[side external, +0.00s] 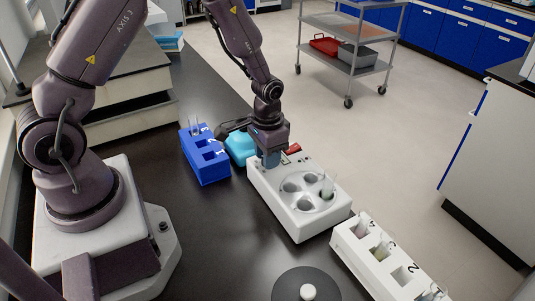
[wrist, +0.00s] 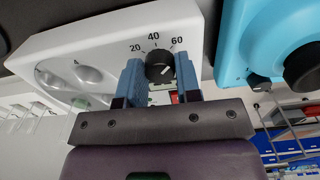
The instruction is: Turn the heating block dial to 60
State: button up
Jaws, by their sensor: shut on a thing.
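The white heating block (side external: 292,222) stands on the black bench, with round wells on top and a glass vial in one of them. In the wrist view, its white panel (wrist: 105,40) carries the marks 20, 40 and 60 around a black dial (wrist: 156,58). A short pale line on the dial points to the lower right, away from the 40 mark. My gripper (wrist: 159,72) has its blue fingers on both sides of the dial and is shut on it. In the side view, my gripper (side external: 271,158) is at the block's far end and hides the dial.
A turquoise device (side external: 241,148) stands close beside my gripper, with a black knob (wrist: 305,66) in the wrist view. A blue rack (side external: 205,168) is to its left. A white rack (side external: 350,244) with vials stands at the front right, near a dark disc (side external: 285,287).

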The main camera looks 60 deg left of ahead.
aim_at(257, 169)
jog(key=o, duration=0.9)
jog(key=shift+r, duration=0.1)
notch_tip(257, 169, up, 13)
jog(key=shift+f, duration=0.1)
jog(key=s+d+r+t, duration=0.1)
jog(key=s+r+t, duration=0.1)
jog(key=s+r, duration=0.3)
jog(key=s+d+r+t, duration=0.1)
jog(key=s+r, duration=0.4)
jog(key=s, duration=0.1)
jog(key=s+d+r+t, duration=0.2)
jog(key=s+r, duration=0.3)
jog(key=shift+s+t, duration=0.25)
jog(key=shift+t, duration=0.05)
